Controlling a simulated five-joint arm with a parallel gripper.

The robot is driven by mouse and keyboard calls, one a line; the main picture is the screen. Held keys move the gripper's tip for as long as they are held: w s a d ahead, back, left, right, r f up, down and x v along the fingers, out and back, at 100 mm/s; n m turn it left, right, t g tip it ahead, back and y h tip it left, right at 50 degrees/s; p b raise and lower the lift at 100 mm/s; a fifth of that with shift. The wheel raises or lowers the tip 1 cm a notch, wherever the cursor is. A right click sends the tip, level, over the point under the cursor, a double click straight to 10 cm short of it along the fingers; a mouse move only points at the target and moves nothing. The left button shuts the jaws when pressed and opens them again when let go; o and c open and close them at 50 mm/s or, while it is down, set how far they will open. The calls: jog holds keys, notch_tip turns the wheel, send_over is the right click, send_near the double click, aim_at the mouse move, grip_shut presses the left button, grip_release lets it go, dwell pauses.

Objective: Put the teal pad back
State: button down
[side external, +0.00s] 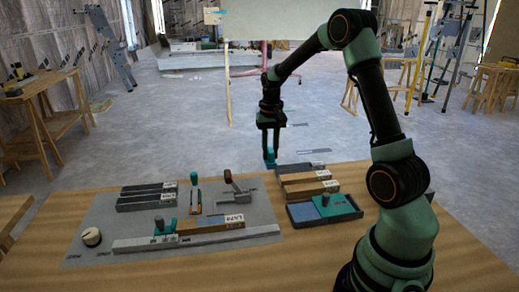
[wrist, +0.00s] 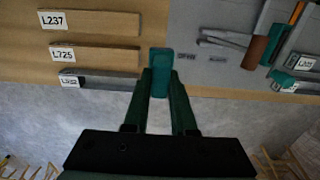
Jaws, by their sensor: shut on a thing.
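My gripper (side external: 270,146) is shut on a small teal block (side external: 270,158), which I take to be the teal pad. In the wrist view, the fingers (wrist: 163,88) close on this block (wrist: 160,68), seen as a narrow upright strip. The gripper points down and holds it near the far edge of the table, left of the labelled bars. It appears to be off the surface, but its exact height is hard to tell.
Labelled bars (side external: 305,178) lie behind the tray. A grey panel (side external: 120,220) carries grey bars (side external: 147,195), an upright teal-and-orange handle (side external: 194,195), a lever (side external: 234,188), a pale knob (side external: 91,236) and a long rail (side external: 195,239). Bare wood (side external: 200,272) lies in front.

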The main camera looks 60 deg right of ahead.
notch_tip(320, 180, down, 10)
jog(key=shift+r, duration=0.25)
jog(key=shift+f, duration=0.1)
jog(key=c, duration=0.7)
grip_release()
jog(key=shift+c, duration=0.2)
